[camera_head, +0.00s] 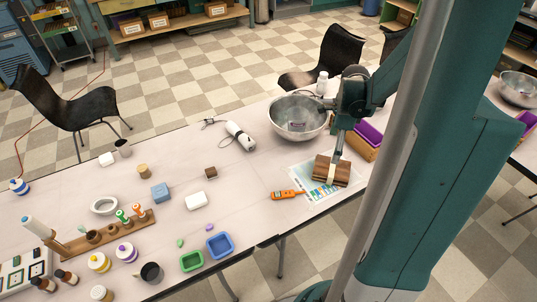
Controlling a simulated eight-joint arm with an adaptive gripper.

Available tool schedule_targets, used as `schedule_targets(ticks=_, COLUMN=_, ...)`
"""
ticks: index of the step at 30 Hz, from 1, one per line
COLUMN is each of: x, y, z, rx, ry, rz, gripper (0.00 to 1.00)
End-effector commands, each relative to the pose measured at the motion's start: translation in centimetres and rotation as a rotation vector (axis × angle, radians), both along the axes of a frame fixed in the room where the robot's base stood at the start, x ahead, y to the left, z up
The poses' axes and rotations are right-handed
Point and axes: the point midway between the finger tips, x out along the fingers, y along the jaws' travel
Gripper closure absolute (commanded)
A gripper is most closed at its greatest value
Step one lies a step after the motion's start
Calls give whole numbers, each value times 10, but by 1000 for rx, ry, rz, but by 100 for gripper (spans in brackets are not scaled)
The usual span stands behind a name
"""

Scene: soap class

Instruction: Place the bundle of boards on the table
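The bundle of boards (325,171) is a short stack of brown wooden pieces with a pale band around its middle. It is at the right part of the white table (235,190), over a printed sheet. I cannot tell whether it rests on the sheet or is slightly above it. My gripper (337,157) points down at the bundle's far edge, by the band, and appears to touch it. The fingertips are small and partly hidden, so their opening does not show.
A printed sheet (305,183) lies under the bundle, with an orange meter (288,195) beside it. A metal bowl (298,128) and a wooden box with purple bins (368,135) stand behind. Jars and soap moulds crowd the left.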

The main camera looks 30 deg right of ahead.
Motion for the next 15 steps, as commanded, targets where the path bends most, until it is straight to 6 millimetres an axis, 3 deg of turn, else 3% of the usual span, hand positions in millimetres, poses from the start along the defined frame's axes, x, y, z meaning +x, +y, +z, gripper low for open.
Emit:
schedule_targets(ticks=5, x=6, y=21, z=18, rx=-20, ry=-23, rz=113, gripper=15)
schedule_targets(ticks=15, x=18, y=83, z=66, rx=-87, ry=-88, rz=463, gripper=15)
